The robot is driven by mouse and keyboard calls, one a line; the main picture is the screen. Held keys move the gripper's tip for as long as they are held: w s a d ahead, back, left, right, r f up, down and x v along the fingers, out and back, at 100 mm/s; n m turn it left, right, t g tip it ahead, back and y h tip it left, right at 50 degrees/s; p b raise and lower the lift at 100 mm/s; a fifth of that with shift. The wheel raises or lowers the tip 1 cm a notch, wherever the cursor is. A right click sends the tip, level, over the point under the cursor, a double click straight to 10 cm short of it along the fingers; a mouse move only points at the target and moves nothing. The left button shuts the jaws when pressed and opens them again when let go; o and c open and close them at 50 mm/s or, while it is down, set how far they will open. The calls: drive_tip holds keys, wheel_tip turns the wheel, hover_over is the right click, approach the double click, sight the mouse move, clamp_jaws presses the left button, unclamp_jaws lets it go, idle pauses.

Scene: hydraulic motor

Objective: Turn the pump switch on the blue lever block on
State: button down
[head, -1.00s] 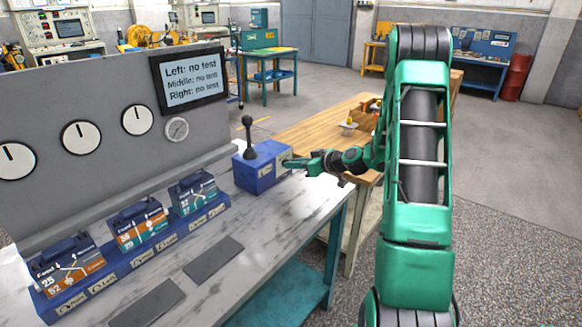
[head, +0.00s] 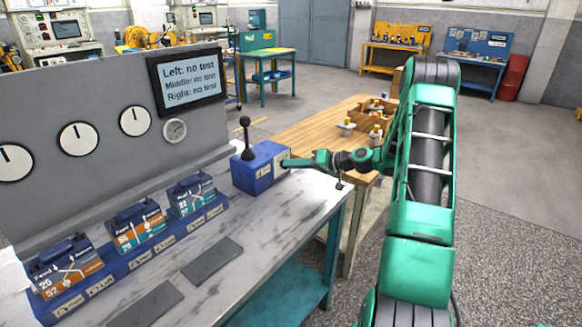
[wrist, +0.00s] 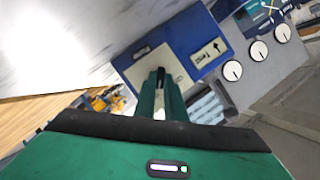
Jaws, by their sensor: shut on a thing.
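The blue lever block (head: 252,177) stands at the far right end of the grey bench, with an upright black lever (head: 246,140) on top. My gripper (head: 285,162) reaches it from the right, with its fingertips at the block's right side. My green fingers (wrist: 160,78) are close together in front of this panel, around a small dark piece that appears to be the pump switch. The fingers hide most of it, so its on or off position cannot be told.
Three labelled modules stand in a blue rack (head: 130,255) along the bench. A grey panel (head: 60,100) behind holds gauges and a screen (head: 188,78) reading "no test" three times. A wooden table (head: 300,137) stands behind my forearm.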

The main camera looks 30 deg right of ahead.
drive_tip(key=shift+w, duration=0.15)
idle(0.4)
drive_tip(key=c, duration=1.8)
unclamp_jaws()
drive_tip(key=shift+a, duration=0.1)
drive_tip(key=v, duration=1)
drive_tip(key=shift+s+d, duration=0.25)
drive_tip(key=shift+d, duration=0.15)
